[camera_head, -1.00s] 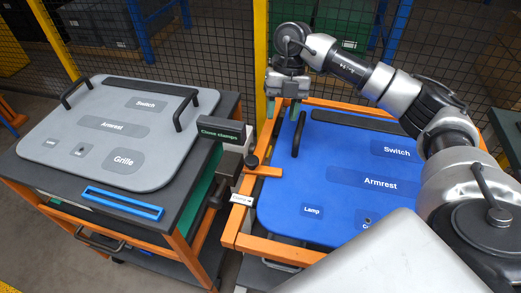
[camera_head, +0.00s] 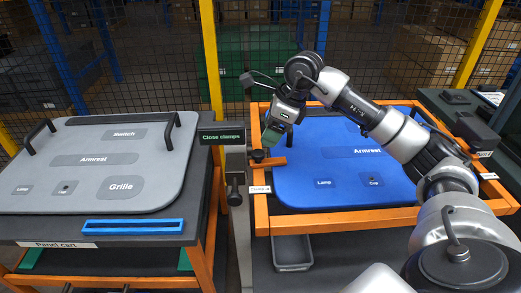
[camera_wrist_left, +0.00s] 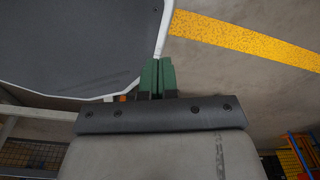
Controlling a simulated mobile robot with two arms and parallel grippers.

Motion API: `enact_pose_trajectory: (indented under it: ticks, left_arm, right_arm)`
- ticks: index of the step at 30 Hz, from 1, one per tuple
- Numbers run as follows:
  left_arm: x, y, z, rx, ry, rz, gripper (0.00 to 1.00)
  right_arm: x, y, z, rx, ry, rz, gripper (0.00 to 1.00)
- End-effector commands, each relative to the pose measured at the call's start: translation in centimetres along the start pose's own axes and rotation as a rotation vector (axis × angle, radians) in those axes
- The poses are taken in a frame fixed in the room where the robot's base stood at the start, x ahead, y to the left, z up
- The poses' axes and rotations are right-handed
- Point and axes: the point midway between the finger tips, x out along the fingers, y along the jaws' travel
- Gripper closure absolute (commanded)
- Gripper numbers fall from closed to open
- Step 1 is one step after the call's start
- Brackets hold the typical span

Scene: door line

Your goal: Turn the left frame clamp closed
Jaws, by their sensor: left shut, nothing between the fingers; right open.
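The left frame clamp (camera_head: 268,162) is an orange bar with a black knob on the left rail of the orange frame (camera_head: 262,218). The bar points right, and its end appears to overlap the left edge of the blue panel (camera_head: 335,190). My right gripper (camera_head: 284,136) has green fingertips, is open and tilted, and hangs just above and behind the clamp. I cannot tell whether a fingertip touches it. My left gripper (camera_wrist_left: 157,78) shows only in the left wrist view, shut and empty, away from the clamp.
A "Close clamps" sign (camera_head: 221,138) stands on a post left of the frame. The panel cart (camera_head: 75,240) with a grey panel (camera_head: 95,180) is at the left. A mesh fence (camera_head: 380,30) runs behind. A dark table (camera_head: 460,105) stands at the right.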

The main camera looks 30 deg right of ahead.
Motion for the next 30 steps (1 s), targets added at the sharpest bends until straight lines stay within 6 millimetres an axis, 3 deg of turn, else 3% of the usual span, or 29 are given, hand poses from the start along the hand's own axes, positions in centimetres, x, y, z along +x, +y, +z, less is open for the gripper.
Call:
enact_pose_trajectory:
  ticks: [9,22,23,30]
  left_arm:
    - [-0.7,-1.1,0.2,-0.001,-0.003,-0.014,1.0]
    - [-0.7,-1.3,0.2,-0.004,-0.004,-0.018,1.0]
    - [-0.7,-1.3,0.2,-0.004,-0.004,-0.017,1.0]
    - [-0.7,-1.2,0.2,-0.004,-0.004,-0.016,1.0]
  right_arm:
    - [5.4,0.1,0.0,0.002,0.001,0.003,0.37]
    - [6.6,0.0,0.0,0.001,0.0,0.0,0.37]
    - [6.6,0.0,0.0,0.001,0.0,0.0,0.39]
    - [6.6,0.0,0.0,0.001,0.0,0.0,0.76]
